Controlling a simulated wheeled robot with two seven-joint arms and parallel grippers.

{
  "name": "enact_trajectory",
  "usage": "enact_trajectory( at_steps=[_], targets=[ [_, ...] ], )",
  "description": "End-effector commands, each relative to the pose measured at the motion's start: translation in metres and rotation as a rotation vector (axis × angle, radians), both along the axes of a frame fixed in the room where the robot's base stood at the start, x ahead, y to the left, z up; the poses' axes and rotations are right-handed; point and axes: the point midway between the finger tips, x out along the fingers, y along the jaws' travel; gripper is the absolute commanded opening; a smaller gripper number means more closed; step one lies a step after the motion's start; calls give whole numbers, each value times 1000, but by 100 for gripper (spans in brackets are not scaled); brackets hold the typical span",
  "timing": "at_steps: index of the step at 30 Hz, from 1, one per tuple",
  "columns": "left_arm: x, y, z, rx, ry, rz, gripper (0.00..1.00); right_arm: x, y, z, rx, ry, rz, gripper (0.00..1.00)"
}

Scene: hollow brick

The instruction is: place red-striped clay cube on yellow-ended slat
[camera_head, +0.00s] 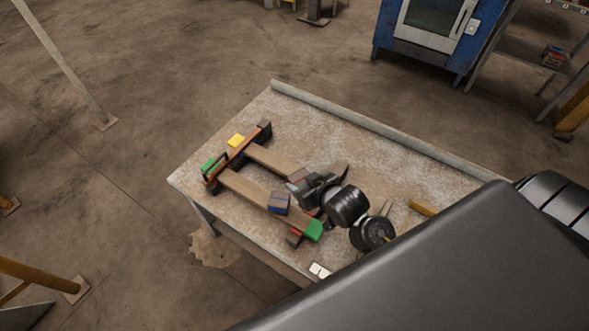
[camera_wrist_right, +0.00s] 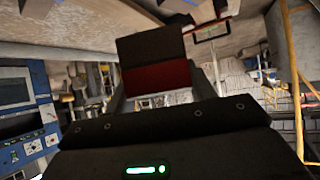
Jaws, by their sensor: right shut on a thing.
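The red-striped clay cube (camera_wrist_right: 152,77) shows in the right wrist view as a dark block with a red band, between the fingers of my right gripper (camera_head: 302,183). My right gripper is shut on it. In the head view the cube is mostly hidden by the gripper. The yellow-ended slat (camera_head: 272,159) has a yellow end (camera_head: 236,140) beyond an orange-brown bar and runs right, toward and under my right gripper. Its right end is hidden. I cannot tell whether the cube touches the slat. My left gripper is not in view.
A green-ended slat (camera_head: 243,190) lies nearer, with a blue-striped cube (camera_head: 279,203) on it. The orange-brown bar (camera_head: 238,152) crosses both slats, with dark blocks at its ends. The worktable (camera_head: 340,130) has a raised back edge and is clear behind the slats.

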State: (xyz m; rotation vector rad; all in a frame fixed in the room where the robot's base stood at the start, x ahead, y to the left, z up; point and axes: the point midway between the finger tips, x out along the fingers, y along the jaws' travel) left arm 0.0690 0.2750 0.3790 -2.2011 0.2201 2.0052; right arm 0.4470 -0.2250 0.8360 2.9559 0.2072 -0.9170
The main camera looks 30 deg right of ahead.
Motion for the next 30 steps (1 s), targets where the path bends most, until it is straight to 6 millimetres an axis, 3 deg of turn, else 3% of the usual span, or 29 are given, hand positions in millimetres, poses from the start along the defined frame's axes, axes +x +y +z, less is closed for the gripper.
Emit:
enact_trajectory(
  at_steps=[6,12,23,30],
  targets=[
    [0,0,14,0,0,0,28,55,-25,-22,-4,0,-2,32],
    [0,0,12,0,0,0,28,82,-36,-62,0,2,-1,32],
    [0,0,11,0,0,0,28,94,-41,-79,1,1,-1,32],
    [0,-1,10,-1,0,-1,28,97,-43,-110,1,2,-1,32]
  ],
)
